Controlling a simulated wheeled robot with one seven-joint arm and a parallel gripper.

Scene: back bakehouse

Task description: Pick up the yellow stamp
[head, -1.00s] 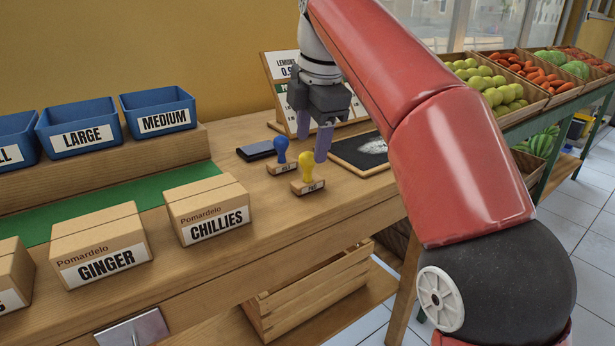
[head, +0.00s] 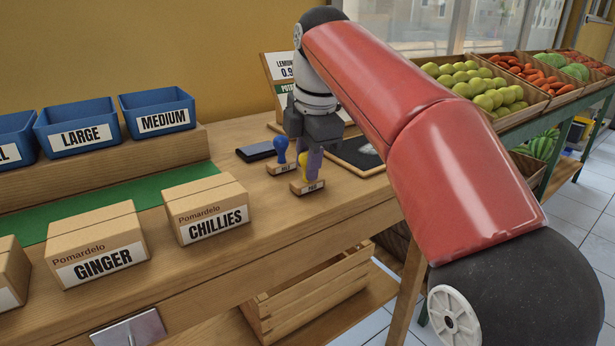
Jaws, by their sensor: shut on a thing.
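The yellow stamp (head: 308,185) stands upright on the wooden counter, its yellow handle partly hidden by my fingers and its wooden base showing below. My gripper (head: 311,163) points down from above and is shut on the yellow handle. The base looks to be on or very near the counter. The blue-handled stamp (head: 281,157) stands just behind and to the left, close to my fingers.
A dark ink pad (head: 256,151) lies left of the stamps. A black slate with a pale smear (head: 362,153) lies to the right. A price board (head: 275,68) stands behind. Boxes labelled CHILLIES (head: 208,208) and GINGER (head: 97,246) sit at the front left.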

